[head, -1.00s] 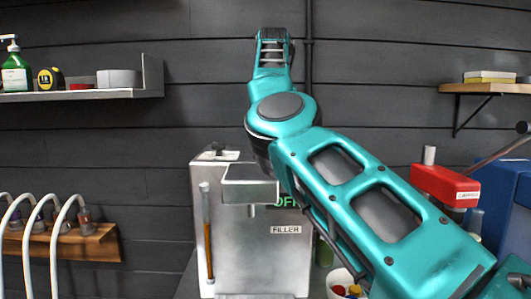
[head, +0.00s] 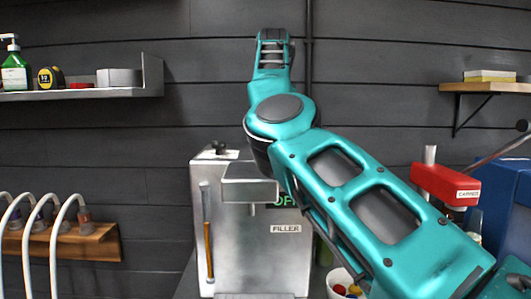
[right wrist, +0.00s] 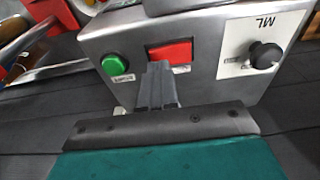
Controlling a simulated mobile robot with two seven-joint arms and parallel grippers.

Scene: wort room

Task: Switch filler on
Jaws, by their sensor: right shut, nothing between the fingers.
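The filler (head: 258,245) is a metal box with a FILLER label, standing in the middle of the head view. Its green display (head: 284,201) shows "OF"; my right arm hides the rest. In the right wrist view its panel has a green button (right wrist: 115,65), a red rectangular switch (right wrist: 178,50) and a black knob (right wrist: 265,55) on a white plate marked ML. My right gripper (right wrist: 159,72) is shut and empty, its fingertips at the lower edge of the red switch; I cannot tell whether they touch. The head view does not show its fingers. My left gripper is out of view.
A red capper (head: 445,185) and a blue machine (head: 505,200) stand at right. A white tub (head: 340,282) of caps sits beside the filler. Shelves hang on the wall at left (head: 125,93) and right (head: 490,88). White curved hoses (head: 60,230) are at lower left.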

